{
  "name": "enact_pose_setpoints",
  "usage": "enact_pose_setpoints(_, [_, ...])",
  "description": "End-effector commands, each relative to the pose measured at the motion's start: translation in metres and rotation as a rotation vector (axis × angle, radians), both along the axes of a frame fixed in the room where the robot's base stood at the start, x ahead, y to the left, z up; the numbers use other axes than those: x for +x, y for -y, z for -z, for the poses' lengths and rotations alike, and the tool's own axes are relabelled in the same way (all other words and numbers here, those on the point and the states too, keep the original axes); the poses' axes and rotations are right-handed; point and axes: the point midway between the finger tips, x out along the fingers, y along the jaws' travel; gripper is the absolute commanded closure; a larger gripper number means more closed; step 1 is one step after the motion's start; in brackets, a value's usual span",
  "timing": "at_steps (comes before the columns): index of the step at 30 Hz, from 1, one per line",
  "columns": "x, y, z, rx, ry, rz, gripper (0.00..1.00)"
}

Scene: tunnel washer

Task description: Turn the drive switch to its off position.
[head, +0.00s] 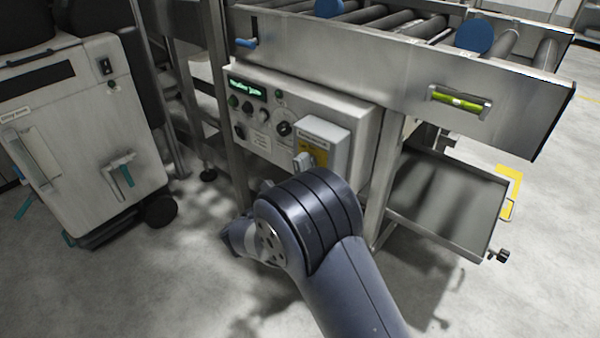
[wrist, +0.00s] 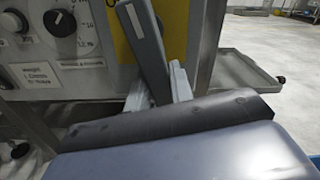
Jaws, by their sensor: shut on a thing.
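The drive switch is a light grey box with a yellow plate (head: 318,152) at the right end of the control panel. In the wrist view its dark grey handle (wrist: 145,42) stands in front of the yellow plate, slightly tilted, with its top leaning left. My gripper (wrist: 158,90) has its two pale fingers on either side of the lower part of the handle and is shut on it. The dark wrist part in front hides the handle's lower end. In the head view my arm hides most of the gripper, just below the switch box.
The control panel (head: 243,118) carries knobs and a lit green display left of the switch. A roller conveyor frame (head: 400,58) overhangs it. A tray (head: 447,200) juts out at right. A white wheeled cart (head: 85,150) stands at left.

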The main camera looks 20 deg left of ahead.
Motion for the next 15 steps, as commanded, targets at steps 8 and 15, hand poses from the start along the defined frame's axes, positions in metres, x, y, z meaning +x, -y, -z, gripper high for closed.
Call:
enact_pose_setpoints(8, [-0.004,0.010,-0.012,-0.230,-0.097,0.001,1.00])
enact_pose_setpoints(15, [-0.007,0.018,-0.017,-0.441,-0.185,0.000,1.00])
